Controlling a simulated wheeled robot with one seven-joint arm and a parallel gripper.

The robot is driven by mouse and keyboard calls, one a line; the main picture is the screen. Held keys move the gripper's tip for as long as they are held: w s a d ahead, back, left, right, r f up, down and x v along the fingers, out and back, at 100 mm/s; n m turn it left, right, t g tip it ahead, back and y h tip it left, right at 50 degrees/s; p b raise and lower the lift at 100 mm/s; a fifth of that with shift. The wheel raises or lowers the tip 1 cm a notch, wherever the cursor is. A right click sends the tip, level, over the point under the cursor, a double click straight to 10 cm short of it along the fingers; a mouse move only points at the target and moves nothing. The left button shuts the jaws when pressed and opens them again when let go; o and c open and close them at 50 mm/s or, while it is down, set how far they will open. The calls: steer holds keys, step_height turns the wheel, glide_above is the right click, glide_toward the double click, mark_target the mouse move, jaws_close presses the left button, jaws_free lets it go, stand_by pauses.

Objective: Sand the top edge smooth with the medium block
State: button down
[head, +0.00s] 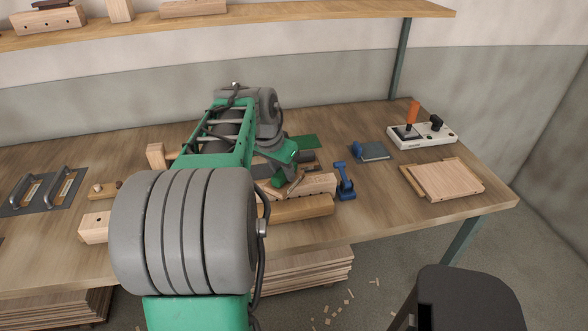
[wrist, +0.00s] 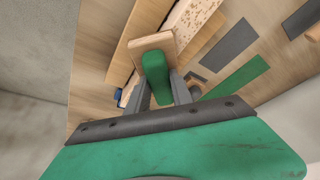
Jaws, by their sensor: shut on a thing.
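My gripper (wrist: 162,88) is shut on the green grip of a sanding block (wrist: 155,75). The block has a tan, flat base, seen at the far end of the grip in the wrist view. In the wrist view it overlaps the workpiece (wrist: 195,18), whose pale edge is speckled and rough. I cannot tell whether the base touches that edge. In the head view the workpiece (head: 316,186) sits at the bench front, partly hidden by my arm. My gripper (head: 292,187) is just over its left part there, largely hidden, and its fingertips are hard to make out.
A blue clamp (head: 344,182) stands at the workpiece's right end. Behind lies a green sheet (head: 303,142). A blue-handled tool with a grey pad (head: 375,151), a switch box with an orange handle (head: 422,134) and a wooden board (head: 447,179) are on the right. Bench (head: 385,205) is clear between.

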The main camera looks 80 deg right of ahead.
steer(key=shift+w+a+f, duration=0.1)
steer(key=shift+w+a, duration=0.3)
steer(key=shift+w, duration=0.35)
steer(key=shift+w+a+f, duration=0.1)
steer(key=shift+w+a, duration=0.35)
steer(key=shift+w, duration=0.25)
steer(key=shift+w+a+f, duration=0.1)
steer(key=shift+w+a, duration=0.3)
steer(key=shift+w, duration=0.35)
steer(key=shift+w+a+r, duration=0.1)
steer(key=shift+w+a, duration=0.3)
steer(key=shift+w, duration=0.35)
steer(key=shift+w+a+r, duration=0.1)
steer(key=shift+w+a, duration=0.25)
steer(key=shift+w, duration=0.4)
steer(key=shift+w+a, duration=0.4)
steer(key=shift+w, duration=0.35)
step_height(320, 180, up, 5)
steer(key=p, duration=0.4)
steer(key=shift+d+r, duration=0.15)
steer(key=shift+r, duration=0.05)
